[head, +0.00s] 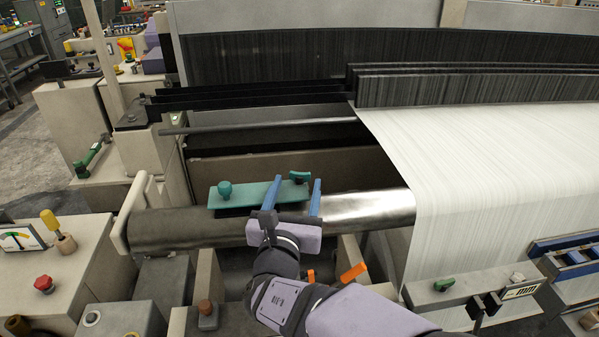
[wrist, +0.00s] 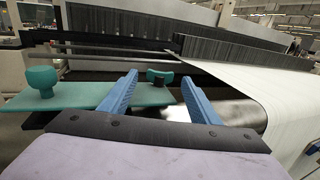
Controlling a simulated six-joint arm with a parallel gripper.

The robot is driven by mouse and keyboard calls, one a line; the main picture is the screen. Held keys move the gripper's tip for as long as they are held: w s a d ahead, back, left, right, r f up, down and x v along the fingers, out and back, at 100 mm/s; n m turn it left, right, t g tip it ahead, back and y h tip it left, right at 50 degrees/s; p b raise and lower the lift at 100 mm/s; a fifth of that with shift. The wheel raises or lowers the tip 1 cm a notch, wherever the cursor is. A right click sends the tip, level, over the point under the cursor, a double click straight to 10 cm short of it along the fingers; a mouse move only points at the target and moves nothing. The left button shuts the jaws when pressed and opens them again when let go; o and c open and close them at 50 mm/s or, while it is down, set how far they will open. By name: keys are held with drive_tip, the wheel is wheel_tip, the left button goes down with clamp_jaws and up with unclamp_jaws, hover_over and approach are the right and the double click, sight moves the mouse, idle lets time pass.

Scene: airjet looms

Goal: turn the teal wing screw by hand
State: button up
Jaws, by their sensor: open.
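The teal wing screw (head: 299,177) stands at the right end of a teal plate (head: 250,192) over the metal roller. In the wrist view the wing screw (wrist: 159,77) shows between the two blue fingers, near the tips and seemingly a little beyond them. A rounder teal knob (head: 224,188) stands at the plate's left end and also shows in the wrist view (wrist: 42,80). My gripper (head: 295,186) is open and empty, with its fingers reaching over the plate's right part. I cannot tell whether a finger touches the plate.
The metal roller (head: 370,207) runs below the plate. White cloth (head: 480,150) spreads to the right, and dark bars (head: 250,95) cross behind. A pale curved handle (head: 133,210) stands left of the roller. A red button (head: 44,284) is at the lower left.

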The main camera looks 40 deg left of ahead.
sight(299, 176)
drive_tip(key=shift+p+x, duration=0.65)
drive_tip(key=shift+x, duration=1.65)
drive_tip(key=shift+c, duration=0.7)
drive_tip(key=c, duration=0.9)
